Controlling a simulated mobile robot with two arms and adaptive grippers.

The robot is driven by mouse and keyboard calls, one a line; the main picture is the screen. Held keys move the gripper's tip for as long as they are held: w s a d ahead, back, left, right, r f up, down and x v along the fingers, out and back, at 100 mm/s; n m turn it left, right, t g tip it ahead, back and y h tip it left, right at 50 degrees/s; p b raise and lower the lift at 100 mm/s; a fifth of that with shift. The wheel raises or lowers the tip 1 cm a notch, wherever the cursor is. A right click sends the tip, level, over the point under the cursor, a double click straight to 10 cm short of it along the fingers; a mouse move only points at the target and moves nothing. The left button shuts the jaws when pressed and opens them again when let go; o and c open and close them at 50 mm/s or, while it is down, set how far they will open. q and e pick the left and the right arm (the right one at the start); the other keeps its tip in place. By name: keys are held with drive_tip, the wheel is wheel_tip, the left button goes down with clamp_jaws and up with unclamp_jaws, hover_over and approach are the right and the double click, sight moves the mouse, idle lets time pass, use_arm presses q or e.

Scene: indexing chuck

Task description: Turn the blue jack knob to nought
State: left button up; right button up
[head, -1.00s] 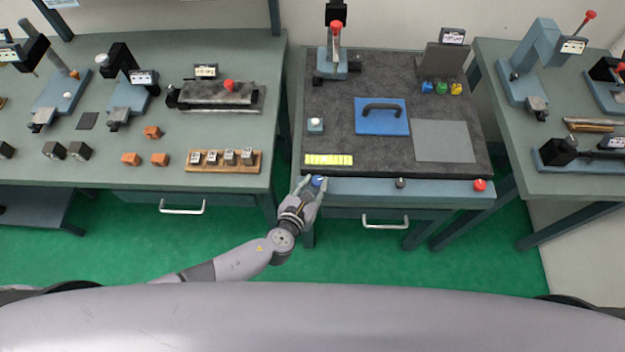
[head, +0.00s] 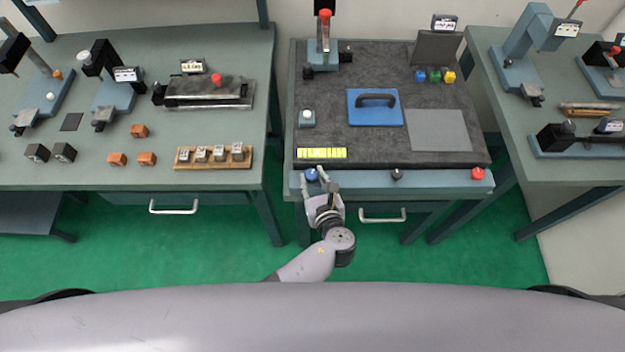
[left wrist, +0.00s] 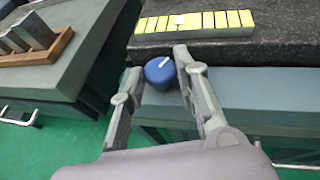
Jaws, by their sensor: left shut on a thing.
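The blue knob (head: 311,174) sits at the left end of the blue-grey front rail of the middle bench. In the left wrist view the knob (left wrist: 158,74) shows a white pointer line slanting to the upper right. My left gripper (head: 314,172) reaches up from below and is shut on the knob, one finger on each side. In the left wrist view its fingertips (left wrist: 158,64) flank the knob. A yellow segmented scale (head: 322,153) lies on the dark top just behind the knob. One pale mark shows near its middle in the left wrist view. My right gripper is out of view.
A dark knob (head: 397,175) and a red knob (head: 478,174) sit farther right on the same rail. A drawer handle (head: 382,216) is below. A blue plate with a handle (head: 375,108) lies on the dark top. A left bench (head: 120,180) stands close by.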

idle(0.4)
use_arm(q)
drive_tip(key=o, duration=0.8)
drive_tip(key=shift+o, duration=0.2)
drive_tip(key=v, duration=1.2)
drive_tip(key=shift+d, duration=0.1)
